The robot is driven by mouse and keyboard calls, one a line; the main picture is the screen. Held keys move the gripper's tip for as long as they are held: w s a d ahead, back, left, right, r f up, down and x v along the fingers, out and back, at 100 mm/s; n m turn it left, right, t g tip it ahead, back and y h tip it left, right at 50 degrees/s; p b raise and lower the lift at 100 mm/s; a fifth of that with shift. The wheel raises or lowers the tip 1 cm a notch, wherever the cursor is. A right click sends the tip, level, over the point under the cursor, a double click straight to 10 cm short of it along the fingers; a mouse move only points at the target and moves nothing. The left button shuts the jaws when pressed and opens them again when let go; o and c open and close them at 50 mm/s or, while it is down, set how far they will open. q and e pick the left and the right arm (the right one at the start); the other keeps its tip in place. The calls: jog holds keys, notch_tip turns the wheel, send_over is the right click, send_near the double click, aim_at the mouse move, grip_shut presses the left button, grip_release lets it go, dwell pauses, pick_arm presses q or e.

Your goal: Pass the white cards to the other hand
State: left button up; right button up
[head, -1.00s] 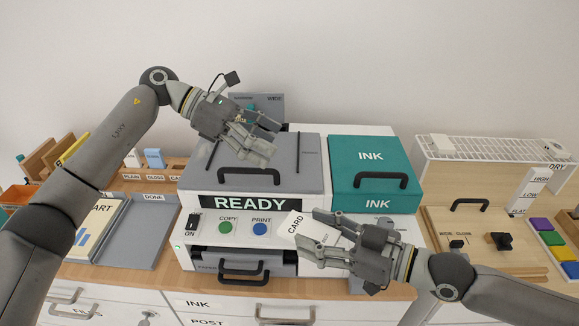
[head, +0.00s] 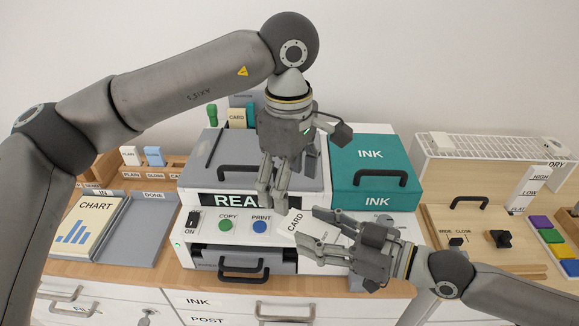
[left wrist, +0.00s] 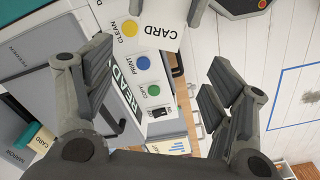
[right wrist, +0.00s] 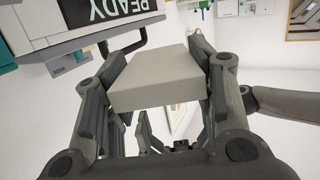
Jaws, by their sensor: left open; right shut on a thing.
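The white cards (head: 294,223) are a thick white stack with CARD printed on it, held in front of the printer. My right gripper (head: 312,232) is shut on them from the right; in the right wrist view the stack (right wrist: 158,85) sits between its fingers. My left gripper (head: 270,198) is open, pointing down just above and left of the stack. In the left wrist view the cards (left wrist: 155,20) show at the top, beyond the open left fingers (left wrist: 160,62), which do not appear to hold them.
The printer's READY panel (head: 224,200) and its COPY (head: 226,225) and PRINT buttons are close behind and beside the grippers. A teal INK box (head: 371,150) stands behind right. A chart tray (head: 135,245) lies left, and a wooden board (head: 475,225) right.

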aim_at(290, 220)
pick_arm(q)
notch_tip(290, 220, down, 9)
jog(key=shift+r, duration=0.1)
jog(key=shift+c, duration=0.3)
jog(key=c, duration=1)
jog(key=shift+c, duration=0.2)
pick_arm(e)
jog(key=o, duration=1.2)
jog(key=shift+c, duration=0.2)
